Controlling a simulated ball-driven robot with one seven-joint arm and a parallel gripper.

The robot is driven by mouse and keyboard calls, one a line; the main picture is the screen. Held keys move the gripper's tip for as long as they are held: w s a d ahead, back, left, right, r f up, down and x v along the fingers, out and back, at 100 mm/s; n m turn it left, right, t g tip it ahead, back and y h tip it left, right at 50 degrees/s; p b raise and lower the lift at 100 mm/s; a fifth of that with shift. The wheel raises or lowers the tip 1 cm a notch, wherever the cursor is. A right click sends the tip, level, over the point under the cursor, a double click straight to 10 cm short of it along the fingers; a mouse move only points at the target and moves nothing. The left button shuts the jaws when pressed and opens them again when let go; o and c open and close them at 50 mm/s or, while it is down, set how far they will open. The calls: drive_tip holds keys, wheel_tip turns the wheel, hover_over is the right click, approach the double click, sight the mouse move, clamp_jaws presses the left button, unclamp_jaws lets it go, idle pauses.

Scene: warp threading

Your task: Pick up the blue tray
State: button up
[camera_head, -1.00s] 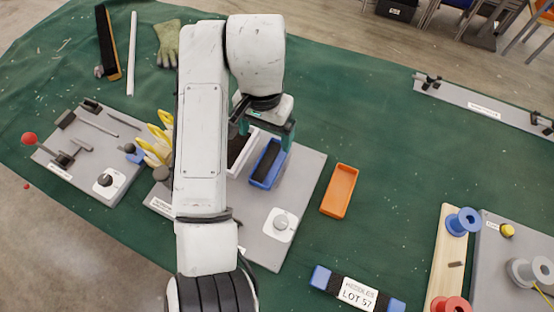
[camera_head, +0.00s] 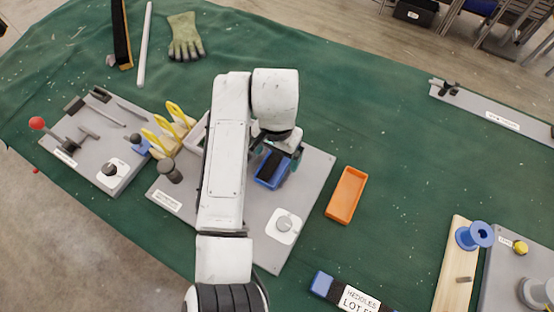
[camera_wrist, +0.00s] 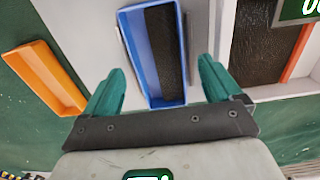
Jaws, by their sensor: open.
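The blue tray (camera_head: 269,182) sits on the grey board (camera_head: 312,190), with a dark strip lying inside it. In the wrist view the blue tray (camera_wrist: 141,68) is ahead of my gripper, its near end between the two teal fingers. My gripper (camera_wrist: 158,85) is open and empty, with a finger on either side of the tray and gaps showing. In the head view my gripper (camera_head: 277,162) is over the tray, and my arm hides part of the area around it.
An orange tray (camera_head: 346,195) lies right of the board on the green cloth. A white tray (camera_head: 197,136) stands to the left, partly hidden by my arm. Yellow pieces (camera_head: 168,128) stand near it. A knob (camera_head: 284,224) is on the board's front part.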

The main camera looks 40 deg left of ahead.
drive_tip(key=shift+f, duration=0.75)
drive_tip(key=shift+c, duration=0.2)
drive_tip(key=c, duration=1.3)
drive_tip(key=shift+r, duration=0.1)
